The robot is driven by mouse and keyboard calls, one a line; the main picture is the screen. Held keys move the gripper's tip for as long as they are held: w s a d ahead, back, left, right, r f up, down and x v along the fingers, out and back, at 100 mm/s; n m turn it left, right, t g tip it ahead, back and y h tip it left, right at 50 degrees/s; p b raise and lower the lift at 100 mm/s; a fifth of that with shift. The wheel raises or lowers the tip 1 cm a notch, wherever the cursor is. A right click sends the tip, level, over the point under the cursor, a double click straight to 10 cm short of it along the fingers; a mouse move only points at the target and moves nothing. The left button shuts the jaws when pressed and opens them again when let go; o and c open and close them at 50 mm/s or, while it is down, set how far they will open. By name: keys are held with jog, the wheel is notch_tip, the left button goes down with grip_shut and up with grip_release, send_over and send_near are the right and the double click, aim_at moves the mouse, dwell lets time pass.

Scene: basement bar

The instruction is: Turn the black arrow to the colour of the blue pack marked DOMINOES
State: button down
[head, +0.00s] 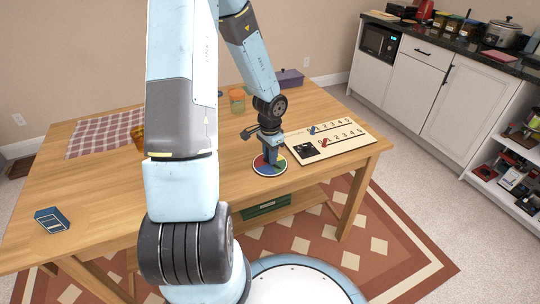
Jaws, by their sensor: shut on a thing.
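The coloured disc (260,168) lies on the wooden table near its front edge, with a pale rim and a red part showing. My gripper (270,156) points down over the middle of the disc and is shut. The black arrow is hidden beneath and between the fingers, so the way it points cannot be seen. The blue pack (51,220) lies apart at the table's left front; its lettering is too small to read.
A pale number board (345,149) with small blue and red pieces lies right of the disc. An orange-lidded jar (237,103) and a purple box (289,78) stand behind. A checked cloth (100,136) lies at the left. The table between pack and cloth is clear.

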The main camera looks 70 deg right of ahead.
jog(key=m, duration=0.7)
jog(key=shift+a, duration=0.1)
jog(key=m, duration=0.7)
jog(key=shift+w, duration=0.1)
dwell(0.3)
jog(key=c, duration=0.9)
grip_release()
jog(key=shift+r, duration=0.1)
notch_tip(320, 180, up, 14)
jog(key=shift+f, duration=0.2)
